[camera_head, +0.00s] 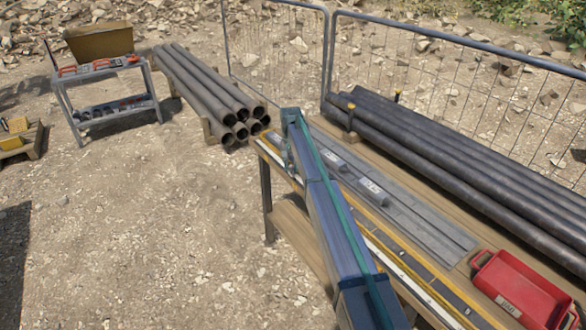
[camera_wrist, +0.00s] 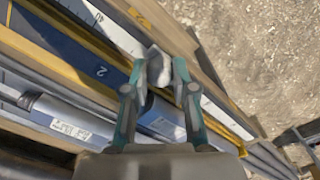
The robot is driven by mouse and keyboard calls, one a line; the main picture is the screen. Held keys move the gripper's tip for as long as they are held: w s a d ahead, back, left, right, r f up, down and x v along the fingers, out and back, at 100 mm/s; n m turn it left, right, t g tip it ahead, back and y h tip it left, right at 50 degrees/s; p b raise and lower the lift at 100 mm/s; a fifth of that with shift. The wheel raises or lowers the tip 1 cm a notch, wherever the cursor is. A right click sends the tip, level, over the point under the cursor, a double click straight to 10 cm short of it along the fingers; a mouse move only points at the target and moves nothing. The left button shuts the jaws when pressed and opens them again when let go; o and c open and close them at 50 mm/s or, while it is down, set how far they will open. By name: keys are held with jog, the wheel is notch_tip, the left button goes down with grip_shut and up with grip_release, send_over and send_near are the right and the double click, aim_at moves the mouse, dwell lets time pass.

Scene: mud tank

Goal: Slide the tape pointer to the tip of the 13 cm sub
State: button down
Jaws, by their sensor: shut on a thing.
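In the wrist view my gripper (camera_wrist: 160,72) is shut on a small pale grey block (camera_wrist: 157,67), which seems to be the tape pointer. In the head view the subs show as a far one (camera_head: 335,161) and a nearer one (camera_head: 372,190). My arm hides most of the gripper there.
A red tray (camera_head: 524,290) stands on the bench's right end. Long dark pipes (camera_head: 450,160) lie along its back, before a mesh fence. Grey pipes (camera_head: 205,88) are stacked beyond the bench's far end, with a tool cart (camera_head: 105,85) to their left.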

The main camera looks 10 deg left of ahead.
jog(key=shift+w+a, duration=0.35)
jog(key=shift+w, duration=0.05)
jog(key=c, duration=0.9)
grip_release()
jog(key=shift+r, duration=0.1)
notch_tip(320, 180, up, 12)
jog(key=shift+f, duration=0.1)
